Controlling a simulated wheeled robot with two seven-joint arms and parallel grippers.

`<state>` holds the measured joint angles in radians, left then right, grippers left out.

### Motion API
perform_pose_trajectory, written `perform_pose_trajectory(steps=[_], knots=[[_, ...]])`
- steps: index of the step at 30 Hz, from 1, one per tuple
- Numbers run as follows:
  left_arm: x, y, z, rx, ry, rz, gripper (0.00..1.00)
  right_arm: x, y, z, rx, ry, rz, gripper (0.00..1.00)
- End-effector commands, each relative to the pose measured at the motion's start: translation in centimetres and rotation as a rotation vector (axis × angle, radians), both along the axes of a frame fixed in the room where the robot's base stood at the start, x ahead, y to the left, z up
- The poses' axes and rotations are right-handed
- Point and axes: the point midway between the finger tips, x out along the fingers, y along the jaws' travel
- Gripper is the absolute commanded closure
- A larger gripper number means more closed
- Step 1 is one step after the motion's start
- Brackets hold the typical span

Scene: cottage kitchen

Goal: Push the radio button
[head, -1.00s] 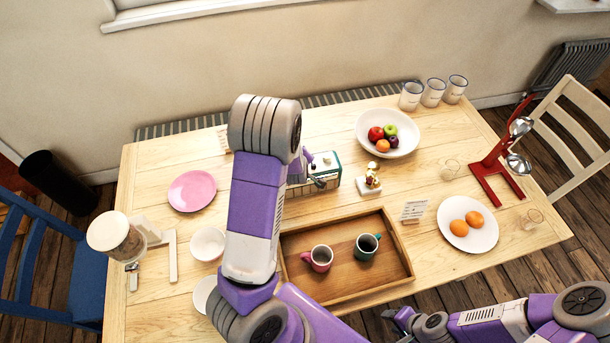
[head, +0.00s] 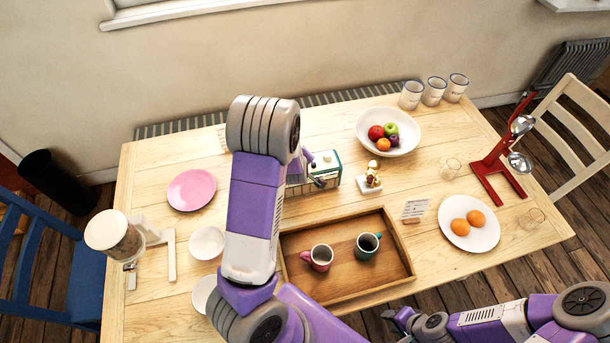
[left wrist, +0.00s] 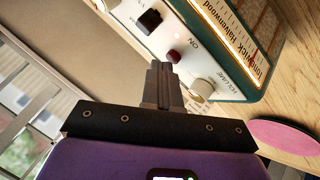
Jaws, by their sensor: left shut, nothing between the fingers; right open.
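The radio (head: 327,161), cream with teal edges, stands on the table behind the tray, partly hidden by my left arm. In the left wrist view the radio (left wrist: 205,38) fills the upper middle, with its dial at the right. A small dark red button (left wrist: 173,56) marked ON sits between a black switch (left wrist: 149,21) and a cream volume knob (left wrist: 202,88). My left gripper (left wrist: 160,68) is shut and empty, its tips close beside the red button; I cannot tell if they touch. My right gripper (head: 393,316) is open and empty near the front edge, right of the tray.
A small figurine (head: 371,178) stands right of the radio. A wooden tray (head: 345,291) with two mugs lies in front. A pink plate (head: 191,190) is to the left, a fruit bowl (head: 389,131) behind right.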

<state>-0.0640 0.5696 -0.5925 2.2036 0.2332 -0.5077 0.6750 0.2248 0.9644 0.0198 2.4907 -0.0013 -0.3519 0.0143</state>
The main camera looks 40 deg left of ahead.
Motion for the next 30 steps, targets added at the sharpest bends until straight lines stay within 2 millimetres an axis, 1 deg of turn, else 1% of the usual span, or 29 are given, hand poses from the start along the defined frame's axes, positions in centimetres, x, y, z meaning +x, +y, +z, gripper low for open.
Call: perform_pose_trajectory(steps=[1, 11, 19, 26, 30], knots=[[0.0, 0.0, -0.3, -0.001, 0.0, 0.001, 1.0, 0.0, 0.0, -0.3, 0.0, 0.0, 0.0, 0.57], [0.0, 0.0, -0.1, 0.0, 0.0, 0.0, 1.0, 0.0, 0.0, -0.1, 0.0, 0.0, 0.0, 0.57], [0.0, 0.0, 0.8, 0.001, 0.0, -0.001, 1.0, 0.0, 0.0, 0.4, 0.0, 0.0, 0.0, 0.57], [0.0, 0.0, 0.8, 0.0, 0.001, -0.001, 1.0, 0.0, 0.0, 0.4, 0.0, 0.0, 0.0, 0.57], [0.0, 0.0, 1.2, 0.0, 0.0, -0.002, 1.0, 0.0, 0.0, 0.7, 0.0, 0.0, 0.0, 0.57]])
